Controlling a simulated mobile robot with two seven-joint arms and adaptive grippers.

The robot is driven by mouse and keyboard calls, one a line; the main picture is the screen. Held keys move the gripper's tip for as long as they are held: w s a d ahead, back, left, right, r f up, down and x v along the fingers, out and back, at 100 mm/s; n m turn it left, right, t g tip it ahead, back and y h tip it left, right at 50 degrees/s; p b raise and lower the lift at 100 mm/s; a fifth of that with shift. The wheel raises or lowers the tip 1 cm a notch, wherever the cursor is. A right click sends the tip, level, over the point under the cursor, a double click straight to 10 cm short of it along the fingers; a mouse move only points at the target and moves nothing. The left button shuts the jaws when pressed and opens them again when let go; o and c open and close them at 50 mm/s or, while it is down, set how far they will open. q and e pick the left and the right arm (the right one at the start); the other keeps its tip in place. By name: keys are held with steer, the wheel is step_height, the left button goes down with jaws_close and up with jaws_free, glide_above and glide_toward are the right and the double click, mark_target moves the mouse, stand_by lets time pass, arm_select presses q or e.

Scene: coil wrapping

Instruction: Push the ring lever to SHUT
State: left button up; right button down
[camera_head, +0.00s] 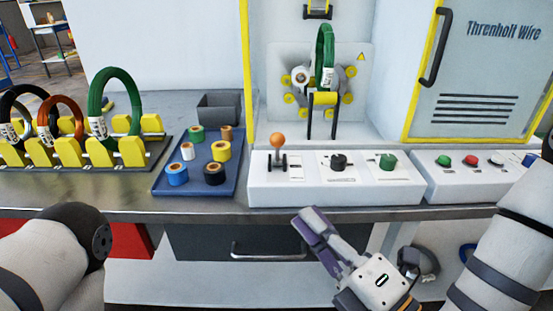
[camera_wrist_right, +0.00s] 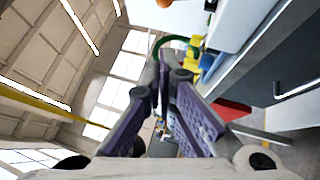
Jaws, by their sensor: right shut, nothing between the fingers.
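The lever (camera_head: 277,150) has an orange ball knob and stands upright in a slot at the left end of the white control panel (camera_head: 335,192). I take it for the ring lever; its small label is too small to read. The orange ball (camera_wrist_right: 164,3) shows cut off at the top edge in the right wrist view. My right gripper (camera_head: 312,220) is shut and empty, in front of the bench's front edge, below and to the right of the lever, apart from it. Its purple fingers (camera_wrist_right: 168,62) also show in the wrist view. My left gripper is out of view; only a link of my left arm shows.
A black knob (camera_head: 338,161) and a green knob (camera_head: 387,162) sit right of the lever. A green coil (camera_head: 325,55) stands in the machine behind. A blue tray (camera_head: 200,180) of tape rolls lies left. A drawer handle (camera_head: 268,250) sticks out below the bench.

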mark_target(277, 149)
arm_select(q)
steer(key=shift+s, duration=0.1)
arm_select(e)
steer(key=w+d+x, duration=0.1)
steer(key=d+x, duration=0.1)
steer(key=x, duration=1.1)
steer(key=shift+w+d+r, duration=0.15)
steer(key=shift+w+r, duration=0.05)
steer(key=shift+w, duration=0.05)
